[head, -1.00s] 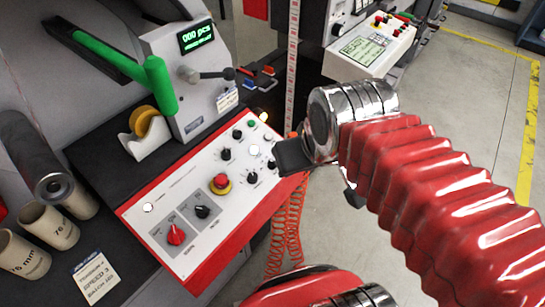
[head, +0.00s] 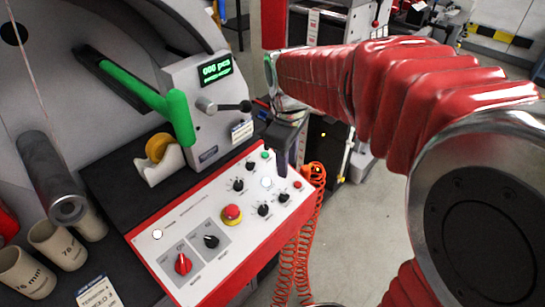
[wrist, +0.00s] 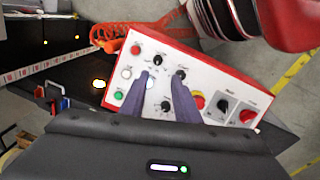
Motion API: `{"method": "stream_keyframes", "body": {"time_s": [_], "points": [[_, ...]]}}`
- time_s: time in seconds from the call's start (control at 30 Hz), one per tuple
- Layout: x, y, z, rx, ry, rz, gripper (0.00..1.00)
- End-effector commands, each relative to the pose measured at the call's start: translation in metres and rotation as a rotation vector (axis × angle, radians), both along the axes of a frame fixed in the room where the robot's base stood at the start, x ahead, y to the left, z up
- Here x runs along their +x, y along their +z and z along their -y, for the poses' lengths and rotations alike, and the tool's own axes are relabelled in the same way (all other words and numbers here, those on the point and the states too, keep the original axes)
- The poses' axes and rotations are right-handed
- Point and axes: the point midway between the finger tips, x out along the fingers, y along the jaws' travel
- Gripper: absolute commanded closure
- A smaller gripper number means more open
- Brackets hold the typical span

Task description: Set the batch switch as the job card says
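The control panel (head: 190,222) has a white face and a red edge. It carries several black knobs (head: 263,210), a red knob (head: 183,263) and a red stop button (head: 231,214). Its labels are too small to read, so I cannot tell which knob is the batch switch. The job card (head: 98,292) is cut off at the bottom left, with its batch line out of sight. My gripper (head: 281,158) is over the panel's far right end. In the wrist view my gripper (wrist: 163,78) is open and empty, with black knobs (wrist: 181,75) around its fingertips; contact is unclear.
A green-lit counter display (head: 215,70) and a black lever (head: 235,106) stand behind the panel. An orange tape roll (head: 160,147) sits left of it. Cardboard cores (head: 25,272) stand at the left. An orange coiled hose (head: 300,255) hangs at the panel's right.

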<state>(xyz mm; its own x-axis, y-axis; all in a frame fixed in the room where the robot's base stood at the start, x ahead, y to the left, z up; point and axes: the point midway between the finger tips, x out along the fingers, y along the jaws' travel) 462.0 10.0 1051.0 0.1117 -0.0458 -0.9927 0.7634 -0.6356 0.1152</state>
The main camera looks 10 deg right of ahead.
Motion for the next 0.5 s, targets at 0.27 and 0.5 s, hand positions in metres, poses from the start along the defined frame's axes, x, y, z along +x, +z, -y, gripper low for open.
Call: {"method": "stream_keyframes", "body": {"time_s": [0.27, 0.5], "points": [[0.016, -0.012, -0.002, -0.015, 0.085, -0.042, 0.71], [0.016, -0.012, -0.002, -0.015, 0.085, -0.041, 0.71]]}}
